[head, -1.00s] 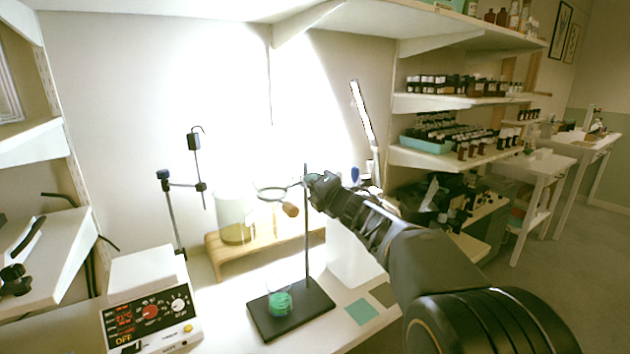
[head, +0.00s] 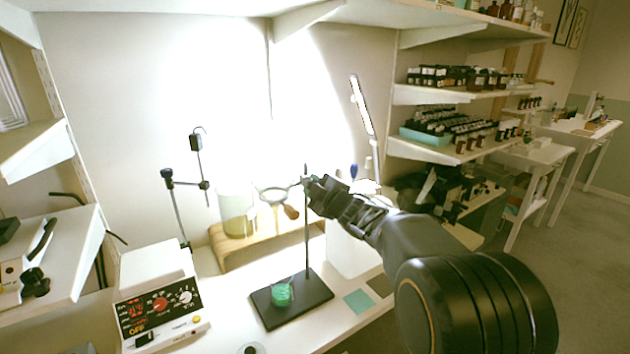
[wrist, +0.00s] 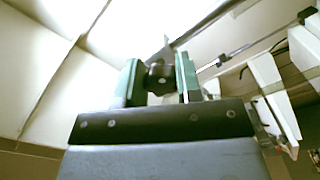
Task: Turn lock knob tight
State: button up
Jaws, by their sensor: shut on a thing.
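A retort stand with a black base (head: 315,297) and a thin upright rod (head: 306,235) stands on the white bench. A ring (head: 277,195) sticks out to the left of the rod near the gripper's height. My gripper (head: 312,186) is at the upper rod, coming from the right. In the wrist view, a dark round knob (wrist: 160,77) sits between the green-padded fingers of my gripper (wrist: 159,84), which is shut on it. The knob is hidden behind my gripper in the head view, and its tightness cannot be seen.
A glass beaker with green contents (head: 282,294) stands on the stand's base. A wooden riser (head: 225,262) holds a larger glass vessel (head: 238,215). A white device with dials (head: 160,305) is at the left. Bottle shelves (head: 450,95) are at the right.

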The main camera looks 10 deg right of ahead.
jog(key=m+p, duration=0.2)
jog(key=m, duration=0.2)
jog(key=shift+r, duration=0.15)
jog(key=shift+a+m+p, duration=0.1)
jog(key=shift+m+p, duration=0.85)
jog(key=shift+m, duration=1.05)
jog(key=o, duration=0.9)
jog(key=shift+o, duration=0.2)
jog(key=shift+f, duration=0.2)
jog(key=v, duration=1.4)
jog(key=shift+b, duration=0.35)
